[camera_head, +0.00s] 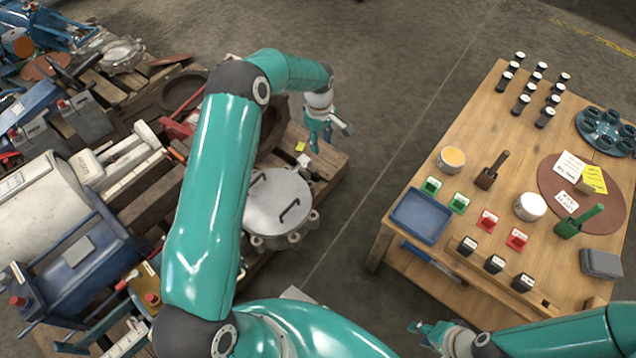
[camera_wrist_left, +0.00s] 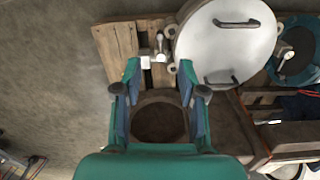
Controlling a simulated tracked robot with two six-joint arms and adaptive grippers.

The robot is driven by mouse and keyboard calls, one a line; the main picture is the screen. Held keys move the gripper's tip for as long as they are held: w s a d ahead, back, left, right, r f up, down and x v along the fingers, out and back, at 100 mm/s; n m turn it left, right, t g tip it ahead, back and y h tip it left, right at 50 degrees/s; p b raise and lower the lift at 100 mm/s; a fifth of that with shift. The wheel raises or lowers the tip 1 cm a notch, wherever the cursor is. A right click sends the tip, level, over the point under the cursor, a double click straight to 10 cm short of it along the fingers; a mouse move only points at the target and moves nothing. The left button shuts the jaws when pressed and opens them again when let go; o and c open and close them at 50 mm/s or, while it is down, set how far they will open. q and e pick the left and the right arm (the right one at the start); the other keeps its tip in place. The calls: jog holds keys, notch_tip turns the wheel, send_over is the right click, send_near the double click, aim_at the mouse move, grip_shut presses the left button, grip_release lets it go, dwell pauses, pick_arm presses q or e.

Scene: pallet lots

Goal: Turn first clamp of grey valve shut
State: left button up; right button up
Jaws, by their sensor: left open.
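A round grey lid (camera_head: 279,203) with two dark handles and lugs around its rim lies on the pallet in the head view. It also shows in the left wrist view (camera_wrist_left: 225,40). Small pale metal fittings, perhaps clamps (camera_wrist_left: 160,52), sit beside it there. I cannot tell for certain which part is the grey valve. My left gripper (camera_head: 318,136) is open above the pallet's right edge, beyond the lid. In the left wrist view its fingers (camera_wrist_left: 158,78) are apart with nothing between them. My right gripper (camera_head: 428,329) is low in the head view, its jaws unclear.
The left pallet (camera_head: 325,165) is crowded with a large grey cylinder (camera_head: 45,200), blue machine parts and dark rings. My left arm hides part of it. A wooden table (camera_head: 400,275) at the right carries blocks, bottles and a blue tray (camera_head: 421,216). Bare floor lies between.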

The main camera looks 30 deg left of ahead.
pick_arm(q)
jog(key=a+n, duration=0.1)
jog(key=a, duration=0.1)
jog(key=b, duration=0.5)
send_near(317, 171)
notch_tip(317, 171, down, 9)
jog(key=shift+w+d+f, duration=0.1)
jog(key=shift+w+f, duration=0.05)
pick_arm(e)
notch_tip(317, 171, down, 6)
